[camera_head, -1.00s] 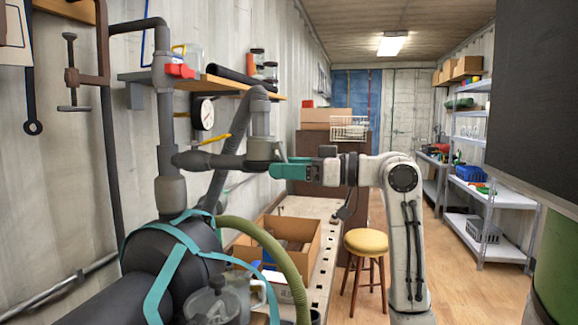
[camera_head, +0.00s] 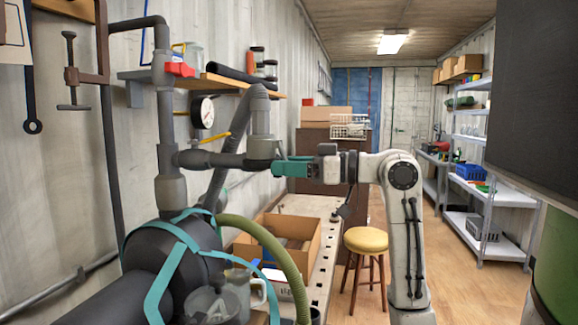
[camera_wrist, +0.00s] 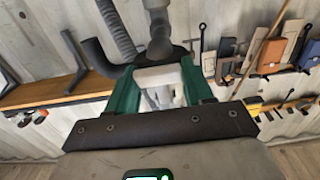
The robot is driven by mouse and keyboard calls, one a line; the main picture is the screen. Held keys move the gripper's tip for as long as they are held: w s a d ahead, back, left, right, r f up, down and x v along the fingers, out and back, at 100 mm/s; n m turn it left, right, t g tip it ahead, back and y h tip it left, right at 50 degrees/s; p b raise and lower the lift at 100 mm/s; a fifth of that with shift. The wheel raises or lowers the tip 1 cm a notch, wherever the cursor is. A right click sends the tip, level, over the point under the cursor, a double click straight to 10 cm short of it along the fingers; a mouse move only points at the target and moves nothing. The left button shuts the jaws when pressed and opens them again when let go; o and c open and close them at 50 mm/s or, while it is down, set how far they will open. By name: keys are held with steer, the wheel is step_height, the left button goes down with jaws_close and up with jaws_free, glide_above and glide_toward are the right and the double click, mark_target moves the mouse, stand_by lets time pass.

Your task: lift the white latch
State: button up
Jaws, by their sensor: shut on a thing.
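In the wrist view, a pale white block, which looks like the white latch (camera_wrist: 158,76), sits between the two green fingers of my gripper (camera_wrist: 161,84). Dark grey pipework rises right behind it. In the head view, my gripper (camera_head: 279,168) reaches left from the white arm to the grey pipe fitting (camera_head: 262,148). The fingers are shut on the latch. The latch cannot be made out in the head view, where the fingers and fitting hide it.
A cardboard box (camera_head: 303,240) stands on the bench below the gripper. A green hose (camera_head: 283,258) curves beside a dark tank (camera_head: 160,262). A wooden shelf (camera_head: 222,84) is on the left wall. A yellow stool (camera_head: 366,240) stands on the open floor.

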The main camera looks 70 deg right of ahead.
steer(key=r+g+p, duration=0.1)
steer(key=p, duration=0.2)
steer(key=s+r+g+p, duration=0.1)
steer(key=g+p, duration=0.1)
steer(key=p, duration=0.1)
steer(key=shift+s+g, duration=0.15)
steer(key=shift+g, duration=0.15)
steer(key=shift+s+d+r+g+h+p, duration=0.15)
steer(key=shift+r+g+p, duration=0.4)
steer(key=shift+g+p, duration=1.25)
steer(key=shift+s+a+r+g+h+p, duration=0.1)
steer(key=shift+s+r+g+h+p, duration=0.3)
steer(key=shift+g+p, duration=1.4)
steer(key=shift+s+d+r+g+y+p, duration=0.1)
steer(key=shift+r+g+p, duration=0.6)
steer(key=shift+g+p, duration=1.1)
steer(key=shift+g, duration=0.3)
steer(key=shift+r, duration=0.1)
steer(key=o, duration=1)
steer(key=shift+c, duration=0.2)
steer(key=b+v, duration=0.1)
steer(key=v, duration=0.9)
steer(key=shift+r+b, duration=0.3)
steer(key=shift+r, duration=0.05)
